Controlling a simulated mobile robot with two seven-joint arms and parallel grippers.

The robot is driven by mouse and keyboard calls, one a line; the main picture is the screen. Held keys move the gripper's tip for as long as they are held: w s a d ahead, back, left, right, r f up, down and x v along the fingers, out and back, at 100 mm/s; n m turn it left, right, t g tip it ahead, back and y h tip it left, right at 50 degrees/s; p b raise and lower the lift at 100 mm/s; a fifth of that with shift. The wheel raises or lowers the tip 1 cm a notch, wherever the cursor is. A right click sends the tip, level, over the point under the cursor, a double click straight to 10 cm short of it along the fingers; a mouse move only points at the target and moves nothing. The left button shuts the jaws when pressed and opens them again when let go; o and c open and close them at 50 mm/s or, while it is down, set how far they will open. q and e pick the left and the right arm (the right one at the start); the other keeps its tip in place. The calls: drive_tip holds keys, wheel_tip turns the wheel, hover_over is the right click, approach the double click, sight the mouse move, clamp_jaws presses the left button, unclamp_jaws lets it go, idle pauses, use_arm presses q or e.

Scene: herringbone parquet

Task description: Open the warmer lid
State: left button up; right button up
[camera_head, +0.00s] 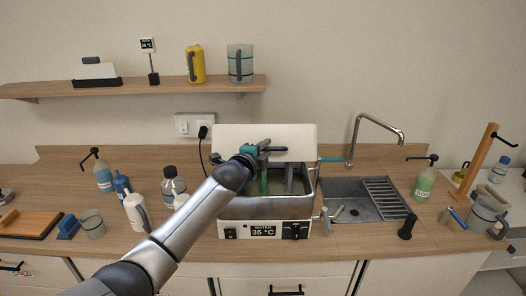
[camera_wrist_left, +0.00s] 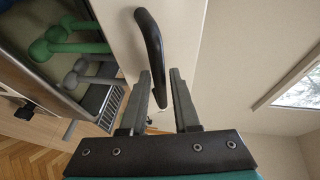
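The warmer (camera_head: 265,212) is a steel bath with a white front panel and a display reading 35 °C. Its white lid (camera_head: 305,136) stands raised, about upright, at the back of the bath, which shows open. My left gripper (camera_head: 268,150) is at the lid's dark handle, partly hiding it. In the left wrist view the black curved handle (camera_wrist_left: 150,40) lies just beyond and partly between my left fingers (camera_wrist_left: 163,95), which are apart. Whether they touch it I cannot tell. Green and grey items lie inside the bath. My right gripper is not in view.
A sink (camera_head: 350,203) with a tall faucet (camera_head: 377,127) is right of the warmer. A green soap bottle (camera_head: 424,183) stands right of the sink. A shelf (camera_head: 140,86) hangs above.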

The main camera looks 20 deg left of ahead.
use_arm(q)
drive_tip(key=shift+s, duration=0.1)
drive_tip(key=v, duration=1.5)
drive_tip(key=shift+b, duration=0.35)
